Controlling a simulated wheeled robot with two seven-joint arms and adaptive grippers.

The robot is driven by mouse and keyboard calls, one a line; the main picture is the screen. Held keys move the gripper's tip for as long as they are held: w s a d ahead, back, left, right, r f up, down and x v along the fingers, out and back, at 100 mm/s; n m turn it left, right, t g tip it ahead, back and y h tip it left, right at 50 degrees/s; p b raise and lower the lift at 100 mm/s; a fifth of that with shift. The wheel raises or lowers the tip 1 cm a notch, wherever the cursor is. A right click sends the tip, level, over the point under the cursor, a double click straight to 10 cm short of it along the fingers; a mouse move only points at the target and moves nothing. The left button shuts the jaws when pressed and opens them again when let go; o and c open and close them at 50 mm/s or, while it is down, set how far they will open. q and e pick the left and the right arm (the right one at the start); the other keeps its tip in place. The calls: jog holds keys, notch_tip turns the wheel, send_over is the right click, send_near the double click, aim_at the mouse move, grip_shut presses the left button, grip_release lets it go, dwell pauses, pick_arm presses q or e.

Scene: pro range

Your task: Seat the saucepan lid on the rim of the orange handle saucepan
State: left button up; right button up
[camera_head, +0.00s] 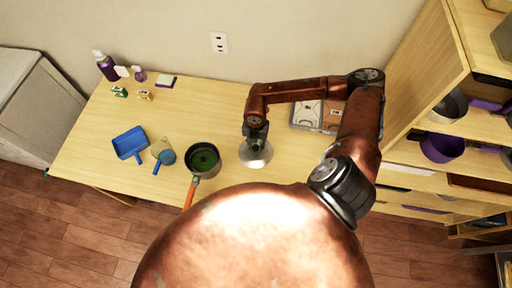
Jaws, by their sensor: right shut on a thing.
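The orange handle saucepan (204,154) stands on the wooden table, dark outside with a green inside. Its orange handle (189,194) points toward the table's front edge. The saucepan lid (256,156) is a pale, shiny disc to the right of the saucepan, apart from it. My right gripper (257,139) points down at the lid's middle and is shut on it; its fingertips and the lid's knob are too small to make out. I cannot tell whether the lid touches the table. My left gripper does not show.
Bottles (106,66) and small boxes stand at the back left. A grey tray (306,114) lies behind my right arm. Shelves with bowls (442,148) stand at the right.

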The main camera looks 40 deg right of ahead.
aim_at(255, 147)
notch_tip(255, 147, up, 7)
jog(key=p, duration=0.5)
jog(key=shift+r, duration=0.15)
jog(key=shift+w, duration=0.1)
dwell(0.4)
